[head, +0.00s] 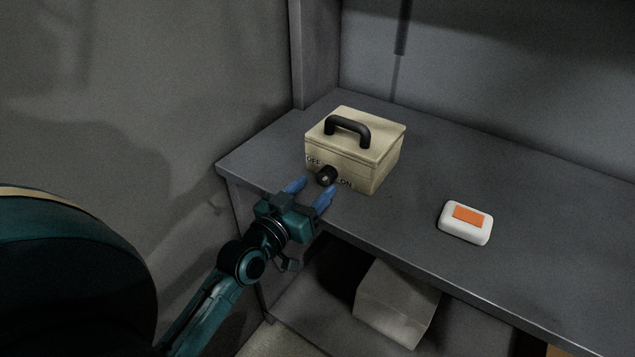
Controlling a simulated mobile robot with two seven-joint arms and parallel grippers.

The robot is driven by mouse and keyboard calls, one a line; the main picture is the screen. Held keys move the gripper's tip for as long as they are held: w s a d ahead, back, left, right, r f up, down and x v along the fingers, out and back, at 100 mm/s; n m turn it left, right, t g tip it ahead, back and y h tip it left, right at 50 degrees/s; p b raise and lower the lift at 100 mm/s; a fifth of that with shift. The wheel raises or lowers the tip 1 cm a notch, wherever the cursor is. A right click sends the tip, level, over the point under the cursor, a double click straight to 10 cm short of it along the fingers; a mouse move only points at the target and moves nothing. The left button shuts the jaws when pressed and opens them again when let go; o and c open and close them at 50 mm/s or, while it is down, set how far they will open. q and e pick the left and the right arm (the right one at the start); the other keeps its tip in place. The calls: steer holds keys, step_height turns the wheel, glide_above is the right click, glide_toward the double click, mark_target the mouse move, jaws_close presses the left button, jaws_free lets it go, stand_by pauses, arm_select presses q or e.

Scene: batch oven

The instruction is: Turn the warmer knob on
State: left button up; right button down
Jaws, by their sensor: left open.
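The warmer (383,168) is a cream box with a black arched handle on its lid, standing near the left end of the grey table. Its black knob (326,175) is on the front face, between the printed words OFF on the left and ON on the right. I cannot make out where the knob points. My left gripper (310,190) is in front of the knob, its two blue fingers apart and pointing toward the warmer's front. The fingers look empty, and I cannot tell whether they touch the knob. My right gripper is not in view.
A white case with an orange top (466,221) lies on the grey table (520,190), right of the warmer. The table between and behind them is clear. A pale box (397,303) stands on the lower shelf. A grey post (314,50) rises behind the table.

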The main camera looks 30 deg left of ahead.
arm_select(q)
steer(key=shift+w+d, duration=0.1)
steer(key=shift+w, duration=1)
steer(key=shift+c, duration=0.4)
